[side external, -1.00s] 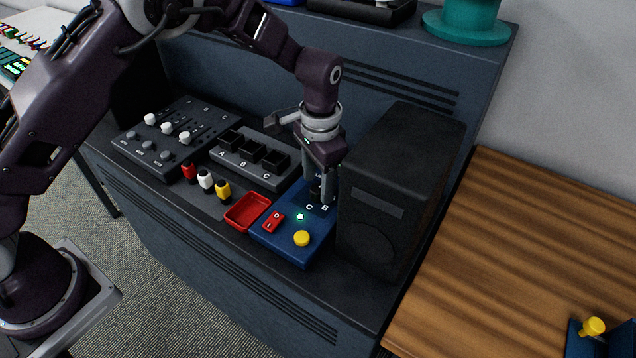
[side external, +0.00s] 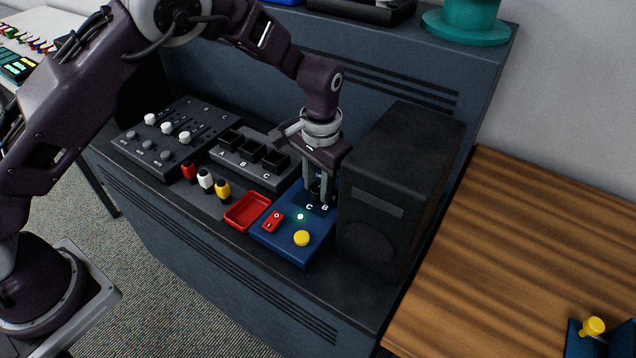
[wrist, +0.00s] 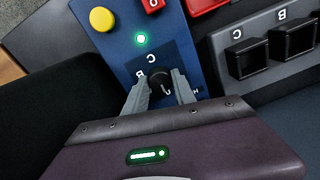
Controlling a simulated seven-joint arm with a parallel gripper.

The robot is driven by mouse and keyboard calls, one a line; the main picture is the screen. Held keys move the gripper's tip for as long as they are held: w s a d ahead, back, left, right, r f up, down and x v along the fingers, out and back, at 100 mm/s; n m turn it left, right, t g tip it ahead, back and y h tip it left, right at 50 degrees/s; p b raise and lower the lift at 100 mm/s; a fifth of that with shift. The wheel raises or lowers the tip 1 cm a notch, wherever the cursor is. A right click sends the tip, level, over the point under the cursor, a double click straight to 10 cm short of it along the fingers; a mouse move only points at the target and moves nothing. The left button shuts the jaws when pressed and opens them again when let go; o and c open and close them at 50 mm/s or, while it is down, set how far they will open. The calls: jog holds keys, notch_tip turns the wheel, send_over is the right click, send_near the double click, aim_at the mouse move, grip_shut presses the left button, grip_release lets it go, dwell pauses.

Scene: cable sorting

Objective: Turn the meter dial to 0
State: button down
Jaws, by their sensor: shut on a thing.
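The blue meter box (side external: 285,246) sits on the dark console, left of the black speaker. Its black dial (wrist: 159,80) is between my gripper's fingers, with a short white mark on it. In the wrist view the letters C and B show beside the dial; other markings are partly covered, and I see no clear 0. My gripper (side external: 319,196) points down and is shut on the dial, one finger on each side; it also shows in the wrist view (wrist: 161,88). The dial's exact setting cannot be read.
The box carries a lit green lamp (side external: 300,216), a yellow button (side external: 302,238) and a red switch (side external: 273,222). The black speaker (side external: 400,190) stands close on the right. A red tray (side external: 247,211) and a grey block with compartments A, B, C (side external: 228,155) lie left.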

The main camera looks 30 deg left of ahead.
aim_at(319, 189)
jog(key=c, duration=1)
grip_release()
jog(key=shift+c, duration=0.2)
notch_tip(319, 189, up, 7)
jog(key=shift+d+r, duration=0.1)
jog(key=shift+d, duration=0.05)
